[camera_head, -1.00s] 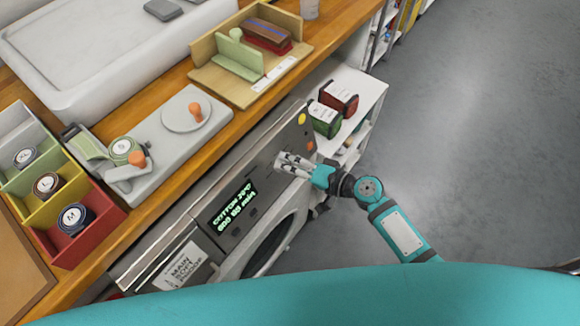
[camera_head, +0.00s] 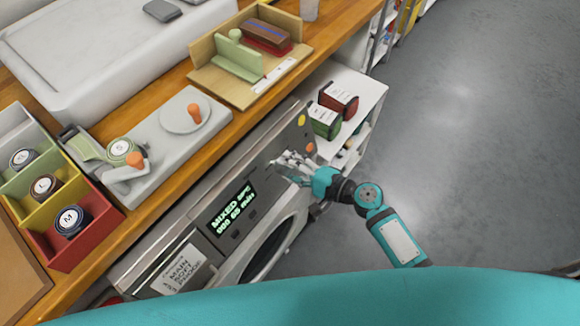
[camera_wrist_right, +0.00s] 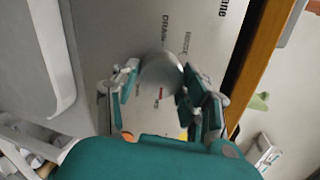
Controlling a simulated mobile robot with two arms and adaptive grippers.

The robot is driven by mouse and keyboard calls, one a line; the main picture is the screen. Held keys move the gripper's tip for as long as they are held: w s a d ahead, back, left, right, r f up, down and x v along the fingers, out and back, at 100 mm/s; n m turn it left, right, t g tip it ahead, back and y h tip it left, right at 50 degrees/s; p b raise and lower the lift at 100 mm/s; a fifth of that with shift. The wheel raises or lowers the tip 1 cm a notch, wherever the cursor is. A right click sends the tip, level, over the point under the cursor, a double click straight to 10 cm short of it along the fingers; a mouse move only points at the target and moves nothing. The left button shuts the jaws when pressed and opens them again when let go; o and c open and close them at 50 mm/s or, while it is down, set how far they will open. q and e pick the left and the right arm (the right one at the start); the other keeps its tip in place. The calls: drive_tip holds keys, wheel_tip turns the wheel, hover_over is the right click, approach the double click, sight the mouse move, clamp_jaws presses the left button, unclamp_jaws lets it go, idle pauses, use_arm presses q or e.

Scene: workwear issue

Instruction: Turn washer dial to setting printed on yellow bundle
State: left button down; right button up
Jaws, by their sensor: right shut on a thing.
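The washer (camera_head: 180,228) stands under the wooden counter, and its display (camera_head: 232,211) reads MIXED, with smaller text beneath. My right gripper (camera_head: 284,168) is at the washer's front panel. In the right wrist view the round grey dial (camera_wrist_right: 160,72) sits between the fingers of this gripper (camera_wrist_right: 158,88), which is shut on it. In the head view the fingers mostly hide the dial. A dark roll with a round white label (camera_head: 44,187) lies in the yellow compartment; its print is too small to read surely. I cannot make out a bundle that is itself yellow. My left gripper is not in view.
Green and red boxes (camera_head: 325,120) stand on a white shelf beside the washer. A grey board (camera_head: 150,150) with orange-knobbed items and a wooden tray (camera_head: 215,84) are on the counter. A printed card (camera_head: 178,270) is on the washer front. Grey floor at right is clear.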

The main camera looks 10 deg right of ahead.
drive_tip(key=shift+f, duration=0.1)
drive_tip(key=o, duration=1.2)
drive_tip(key=v, duration=1.2)
drive_tip(key=shift+d, duration=0.1)
